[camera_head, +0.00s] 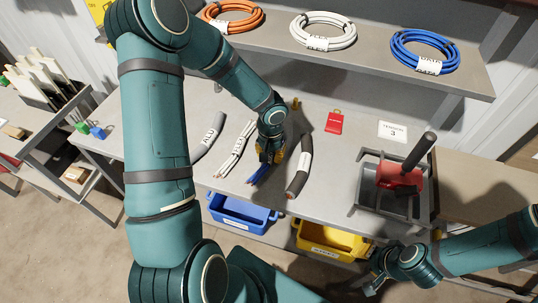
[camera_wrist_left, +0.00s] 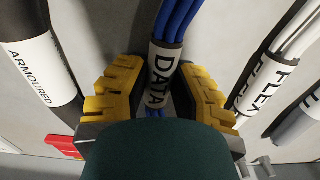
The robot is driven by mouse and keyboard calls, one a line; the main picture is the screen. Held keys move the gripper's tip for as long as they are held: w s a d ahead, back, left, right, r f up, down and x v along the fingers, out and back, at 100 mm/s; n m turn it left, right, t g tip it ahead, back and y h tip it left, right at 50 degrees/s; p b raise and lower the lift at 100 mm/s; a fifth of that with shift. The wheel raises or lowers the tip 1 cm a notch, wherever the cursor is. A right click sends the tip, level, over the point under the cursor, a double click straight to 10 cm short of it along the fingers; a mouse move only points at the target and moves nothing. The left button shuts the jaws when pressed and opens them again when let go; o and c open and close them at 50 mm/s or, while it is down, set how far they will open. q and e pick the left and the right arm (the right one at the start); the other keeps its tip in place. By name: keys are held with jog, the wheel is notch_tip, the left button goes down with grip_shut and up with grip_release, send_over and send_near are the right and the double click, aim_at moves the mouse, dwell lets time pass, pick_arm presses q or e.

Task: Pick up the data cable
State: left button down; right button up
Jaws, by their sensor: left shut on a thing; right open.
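The data cable (camera_head: 258,173) is a short bundle of blue strands on the grey bench, mostly hidden under my left gripper in the head view. In the left wrist view, its blue strands (camera_wrist_left: 178,20) and white DATA label run between the yellow fingers. My left gripper (camera_head: 270,155), also in the left wrist view (camera_wrist_left: 160,88), is shut on the data cable around its label. Whether the cable is clear of the bench cannot be told. My right gripper (camera_head: 372,279) is open and empty, low in front of the bench at the right.
White flex cable (camera_head: 237,150) and grey ALU cable (camera_head: 208,138) lie left of the data cable; dark armoured cable (camera_head: 300,168) lies right. A red tag (camera_head: 335,122) and a framed fixture (camera_head: 358,211) are further right. Blue bin (camera_head: 240,224) and yellow bin (camera_head: 325,243) sit below. Shelf holds coils.

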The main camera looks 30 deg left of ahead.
aim_at(271, 153)
pick_arm(q)
notch_tip(271, 153, up, 9)
jog(key=shift+r+p, duration=0.1)
jog(key=shift+p, duration=0.95)
jog(key=shift+r, duration=0.35)
jog(key=shift+d, duration=0.1)
